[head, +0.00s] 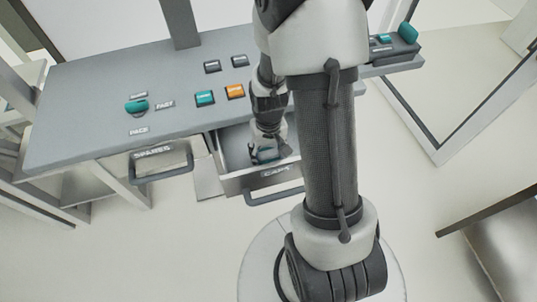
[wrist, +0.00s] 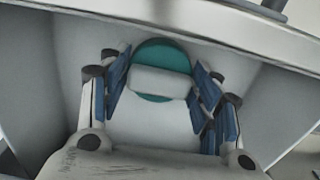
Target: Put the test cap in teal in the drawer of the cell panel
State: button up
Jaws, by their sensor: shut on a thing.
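The teal test cap (wrist: 162,57) is a round disc with a pale grey bar across it. My gripper (wrist: 160,85) is shut on it, with the blue finger pads on either side of the bar. The open drawer marked CAPS (head: 275,179) is pulled out from the grey cell panel (head: 90,82). In the head view my gripper (head: 266,155) is down inside this drawer, with a bit of teal showing at it. The drawer walls surround the cap in the wrist view. I cannot tell whether the cap touches the drawer floor.
A drawer marked SPARES (head: 160,158) with a dark handle is at the left. The panel top carries a teal knob (head: 137,106), a teal button (head: 204,97), an orange button (head: 235,91) and dark switches. Another teal part (head: 408,33) stands at the panel's right end.

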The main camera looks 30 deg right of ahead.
jog(key=shift+f, duration=0.15)
jog(key=o, duration=1)
jog(key=shift+o, duration=0.2)
notch_tip(320, 180, up, 12)
jog(key=p, duration=0.5)
notch_tip(320, 180, up, 12)
jog(key=r+n+t, duration=0.1)
jog(key=t, duration=0.1)
send_over(268, 153)
jog(key=s+a, duration=0.3)
jog(key=a, duration=0.2)
jog(key=s+a+r+n+t, duration=0.2)
jog(key=s+a+r, duration=0.3)
jog(key=s+r, duration=0.2)
jog(key=s, duration=0.2)
jog(key=shift+s+a+r+t, duration=0.2)
jog(key=shift+s+r+t, duration=0.05)
jog(key=shift+s+t, duration=0.05)
